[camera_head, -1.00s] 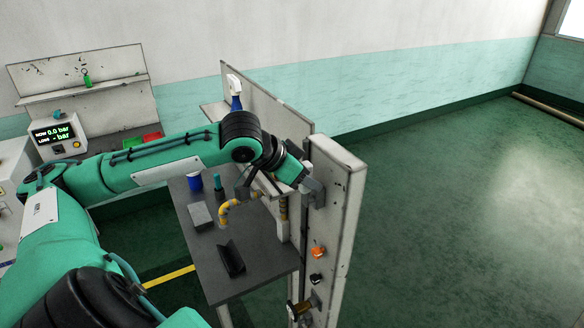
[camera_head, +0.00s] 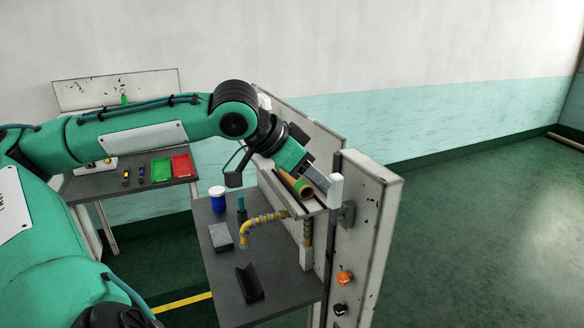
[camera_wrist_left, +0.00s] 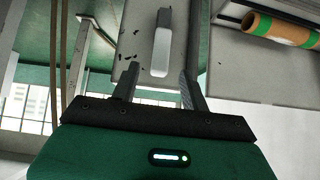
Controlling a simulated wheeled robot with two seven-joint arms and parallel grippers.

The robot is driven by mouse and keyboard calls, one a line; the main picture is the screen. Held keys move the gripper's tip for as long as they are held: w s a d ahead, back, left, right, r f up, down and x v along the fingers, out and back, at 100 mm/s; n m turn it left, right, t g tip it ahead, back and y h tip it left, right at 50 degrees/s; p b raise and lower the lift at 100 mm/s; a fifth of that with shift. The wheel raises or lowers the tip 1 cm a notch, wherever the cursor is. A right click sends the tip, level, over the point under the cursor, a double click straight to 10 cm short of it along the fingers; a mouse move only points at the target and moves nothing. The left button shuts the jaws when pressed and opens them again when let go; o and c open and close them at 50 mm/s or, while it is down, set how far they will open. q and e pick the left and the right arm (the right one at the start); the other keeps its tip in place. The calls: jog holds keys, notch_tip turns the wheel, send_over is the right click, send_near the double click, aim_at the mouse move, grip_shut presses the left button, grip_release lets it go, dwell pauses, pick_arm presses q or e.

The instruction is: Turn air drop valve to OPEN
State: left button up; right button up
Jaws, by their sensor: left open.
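The grey-white post (camera_head: 368,225) stands right of the dark bench. An orange knob (camera_head: 345,278) and a black knob (camera_head: 341,309) sit low on its side. A small grey fitting (camera_head: 347,213) is higher up. My left gripper (camera_head: 322,181) is at the post's upper left edge, beside a pale block (camera_head: 336,190). In the left wrist view, a pale upright handle-like piece (camera_wrist_left: 160,52) lies ahead between the open, empty fingers (camera_wrist_left: 155,80). I cannot tell whether they touch it. No OPEN marking is readable. My right gripper is not in view.
The dark bench (camera_head: 225,275) holds a blue-and-white tub (camera_head: 217,199), a grey block (camera_head: 220,237), a black angled holder (camera_head: 250,283) and a yellow jointed hose (camera_head: 262,220). A cardboard roll (camera_head: 301,187) lies close to my gripper. Floor to the right is clear.

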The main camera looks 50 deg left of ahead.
pick_arm(q)
jog(key=shift+b+v, duration=0.8)
jog(key=shift+v, duration=2.05)
